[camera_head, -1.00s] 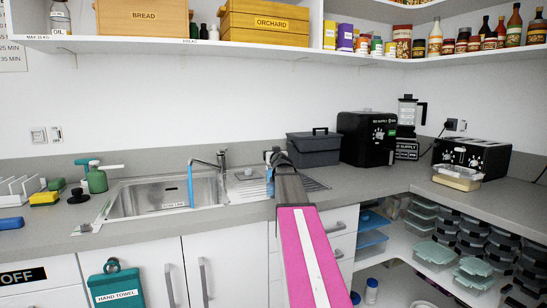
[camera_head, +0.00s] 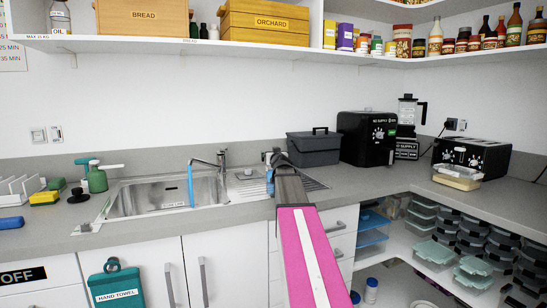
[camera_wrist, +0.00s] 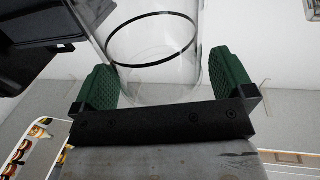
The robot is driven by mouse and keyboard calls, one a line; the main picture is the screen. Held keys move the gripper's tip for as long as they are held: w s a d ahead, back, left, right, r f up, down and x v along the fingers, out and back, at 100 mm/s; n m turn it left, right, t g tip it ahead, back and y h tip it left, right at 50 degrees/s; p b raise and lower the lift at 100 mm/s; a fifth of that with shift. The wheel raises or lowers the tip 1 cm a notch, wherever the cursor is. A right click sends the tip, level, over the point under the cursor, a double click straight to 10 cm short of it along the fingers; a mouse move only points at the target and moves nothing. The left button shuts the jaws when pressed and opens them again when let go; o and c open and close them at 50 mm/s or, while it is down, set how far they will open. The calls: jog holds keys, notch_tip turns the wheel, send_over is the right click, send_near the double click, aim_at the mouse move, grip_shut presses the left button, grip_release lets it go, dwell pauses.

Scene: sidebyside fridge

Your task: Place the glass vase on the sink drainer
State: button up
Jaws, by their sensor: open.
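The clear glass vase (camera_wrist: 150,88) with a thin dark ring around it stands between the two green finger pads of my gripper (camera_wrist: 160,65) in the wrist view. My gripper is open; whether either pad touches the glass is hard to tell. In the head view my gripper (camera_head: 272,158) is at the far end of my pink arm, over the sink drainer (camera_head: 313,185), a ribbed metal area right of the basin. My arm covers part of the drainer. I cannot make out the vase clearly there.
The sink basin (camera_head: 150,196) with its faucet (camera_head: 212,162) lies left of the drainer. A dark grey bin (camera_head: 313,149) and a black appliance (camera_head: 366,139) stand behind and right. A shelf (camera_head: 200,44) runs above. The counter (camera_head: 385,182) further right has free room.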

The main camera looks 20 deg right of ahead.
jog(key=s+a, duration=0.1)
jog(key=s, duration=1)
jog(key=shift+s+a, duration=0.25)
jog(key=shift+a, duration=0.15)
